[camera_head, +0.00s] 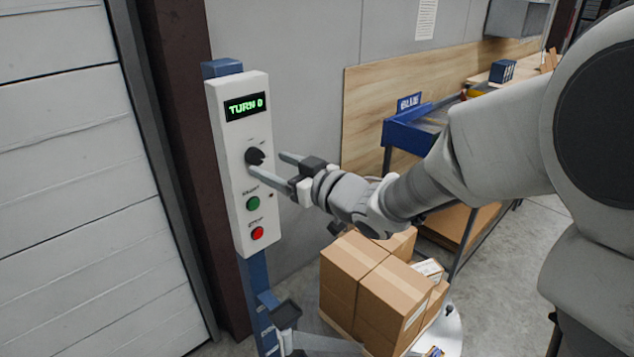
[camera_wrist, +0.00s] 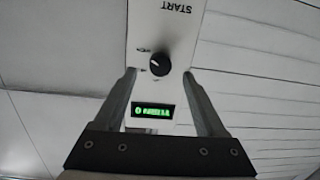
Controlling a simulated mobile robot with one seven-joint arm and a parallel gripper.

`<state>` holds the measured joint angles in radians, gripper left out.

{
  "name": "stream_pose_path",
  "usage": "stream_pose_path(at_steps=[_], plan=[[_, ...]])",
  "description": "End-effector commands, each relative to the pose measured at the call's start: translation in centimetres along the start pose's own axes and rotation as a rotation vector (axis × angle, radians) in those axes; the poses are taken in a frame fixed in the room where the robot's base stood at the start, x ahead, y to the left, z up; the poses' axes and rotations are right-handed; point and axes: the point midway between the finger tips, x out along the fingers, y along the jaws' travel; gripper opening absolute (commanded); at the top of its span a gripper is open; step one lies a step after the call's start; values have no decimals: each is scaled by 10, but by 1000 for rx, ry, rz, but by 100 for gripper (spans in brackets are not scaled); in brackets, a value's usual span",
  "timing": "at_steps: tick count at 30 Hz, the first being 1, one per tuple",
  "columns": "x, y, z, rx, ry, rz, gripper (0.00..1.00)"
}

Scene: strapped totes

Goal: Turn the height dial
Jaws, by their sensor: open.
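The height dial (camera_head: 255,157) is a black round knob on a white control box (camera_head: 225,120) mounted on a blue post. A green display (camera_head: 245,106) above it reads "TURN 0". My gripper (camera_head: 268,165) is open in front of the box, its two fingers spread at about the dial's height. In the wrist view the dial (camera_wrist: 160,64) shows upside down with the box, ahead of and between my open fingers (camera_wrist: 159,76). The dial has a light pointer mark. I cannot tell whether a finger touches it.
A green button (camera_head: 253,204) and a red button (camera_head: 257,233) sit below the dial on the box. Stacked cardboard boxes (camera_head: 365,285) stand below my arm.

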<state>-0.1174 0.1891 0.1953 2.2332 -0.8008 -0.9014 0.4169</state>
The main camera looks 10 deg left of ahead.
Motion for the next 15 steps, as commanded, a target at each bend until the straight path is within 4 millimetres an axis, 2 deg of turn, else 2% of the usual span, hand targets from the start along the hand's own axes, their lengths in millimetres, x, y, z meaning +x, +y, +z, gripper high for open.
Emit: stream_pose_path(at_steps=[1,9,15], plan=[[-14,1,-1,-2,0,4,73],[-80,0,-1,-1,1,4,73],[-116,1,-1,-1,1,3,73]])
